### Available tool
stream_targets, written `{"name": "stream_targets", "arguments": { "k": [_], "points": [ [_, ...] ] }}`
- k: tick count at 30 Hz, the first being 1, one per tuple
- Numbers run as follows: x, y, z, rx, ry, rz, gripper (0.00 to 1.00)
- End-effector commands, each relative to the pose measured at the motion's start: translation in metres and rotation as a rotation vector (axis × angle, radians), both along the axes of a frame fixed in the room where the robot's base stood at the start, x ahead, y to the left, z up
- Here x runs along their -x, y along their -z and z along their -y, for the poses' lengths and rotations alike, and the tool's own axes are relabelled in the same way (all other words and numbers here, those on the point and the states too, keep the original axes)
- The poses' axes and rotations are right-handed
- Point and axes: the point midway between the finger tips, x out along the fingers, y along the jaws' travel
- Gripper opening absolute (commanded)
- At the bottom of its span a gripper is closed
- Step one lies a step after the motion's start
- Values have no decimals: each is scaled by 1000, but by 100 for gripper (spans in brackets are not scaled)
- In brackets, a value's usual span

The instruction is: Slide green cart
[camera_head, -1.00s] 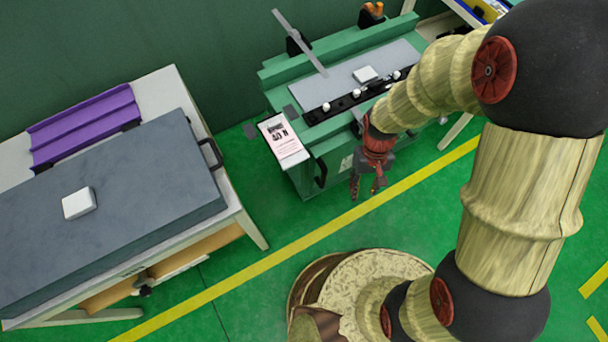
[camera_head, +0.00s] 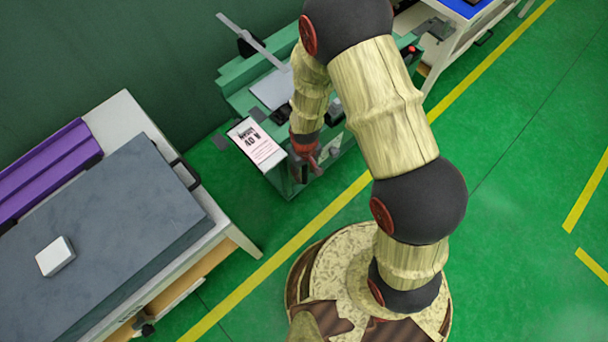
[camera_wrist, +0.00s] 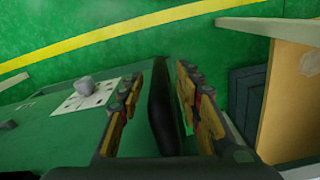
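The green cart (camera_head: 234,74) stands at the back centre in the head view, with a grey top plate and a printed sign on its near left corner. My arm hides much of its top and right side. My gripper (camera_head: 305,167) is low at the cart's near end, by the front face. In the wrist view, the two fingers of my gripper (camera_wrist: 164,95) are apart, one on each side of a black upright handle (camera_wrist: 160,108). A narrow green gap shows beside the right finger, and firm contact is not visible.
A bench (camera_head: 222,232) with a dark grey slab (camera_head: 120,215), a white block (camera_head: 55,256) and a purple stepped piece (camera_head: 45,170) stands at left. Another table (camera_head: 445,50) is at back right. Green floor with yellow lines is clear at right.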

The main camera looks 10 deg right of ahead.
Motion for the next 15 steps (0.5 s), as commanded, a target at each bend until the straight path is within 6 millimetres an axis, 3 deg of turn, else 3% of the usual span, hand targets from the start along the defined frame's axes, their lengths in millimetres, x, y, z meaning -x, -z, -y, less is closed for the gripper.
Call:
{"name": "stream_targets", "arguments": {
  "k": [6,15],
  "points": [
    [0,25,0,0,0,0,35],
    [0,28,0,0,0,1,35]
  ]
}}
